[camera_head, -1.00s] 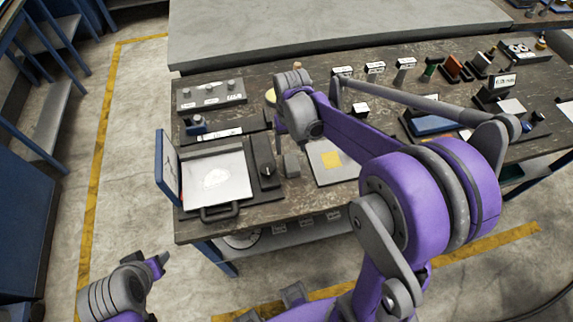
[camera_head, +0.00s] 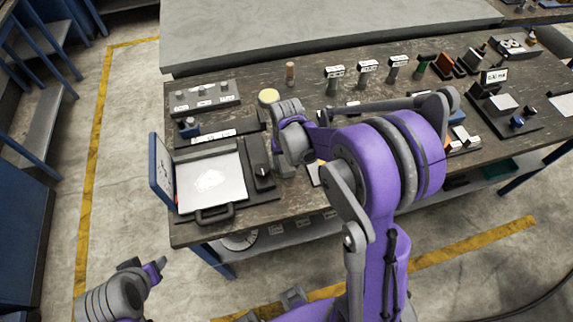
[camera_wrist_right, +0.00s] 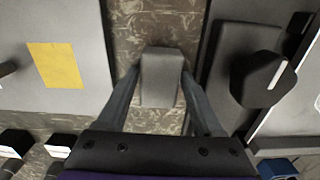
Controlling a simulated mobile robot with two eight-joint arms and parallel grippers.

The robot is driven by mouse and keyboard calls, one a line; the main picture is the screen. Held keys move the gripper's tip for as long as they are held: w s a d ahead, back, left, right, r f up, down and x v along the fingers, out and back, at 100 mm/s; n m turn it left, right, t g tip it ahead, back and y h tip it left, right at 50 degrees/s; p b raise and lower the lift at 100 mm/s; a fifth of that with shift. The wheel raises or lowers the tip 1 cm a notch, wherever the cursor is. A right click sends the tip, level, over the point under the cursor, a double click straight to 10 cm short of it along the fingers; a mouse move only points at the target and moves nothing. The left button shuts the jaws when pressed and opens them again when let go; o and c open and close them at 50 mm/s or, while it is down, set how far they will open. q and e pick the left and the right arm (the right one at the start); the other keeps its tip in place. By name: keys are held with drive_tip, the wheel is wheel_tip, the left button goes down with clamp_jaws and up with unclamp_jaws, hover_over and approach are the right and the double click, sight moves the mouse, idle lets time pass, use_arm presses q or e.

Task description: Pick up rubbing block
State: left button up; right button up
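The rubbing block, which I take to be the small grey block (camera_wrist_right: 160,78), stands on the worn table top in the right wrist view. My right gripper (camera_wrist_right: 161,72) is open, with one finger on each side of the block. The gaps are narrow, and I cannot tell whether either finger touches it. In the head view my right gripper (camera_head: 284,168) reaches down beside the black knob unit, and my arm hides much of this spot. My left gripper (camera_head: 160,264) is away from the table at the lower left. Its finger opening is unclear.
A black unit with a knob (camera_wrist_right: 262,80) stands close on one side of the block. A grey plate with a yellow square (camera_wrist_right: 55,66) lies on the other side. An open case with a white sheet (camera_head: 212,182) and several stamp-like tools (camera_head: 367,72) stand on the table.

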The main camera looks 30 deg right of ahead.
sight(286, 163)
clamp_jaws()
drive_tip(key=shift+r, duration=0.15)
wheel_tip(286, 163, up, 10)
drive_tip(key=shift+f+p, duration=0.1)
drive_tip(key=shift+p, duration=0.25)
drive_tip(key=shift+c, duration=1.7)
unclamp_jaws()
drive_tip(key=c, duration=0.5)
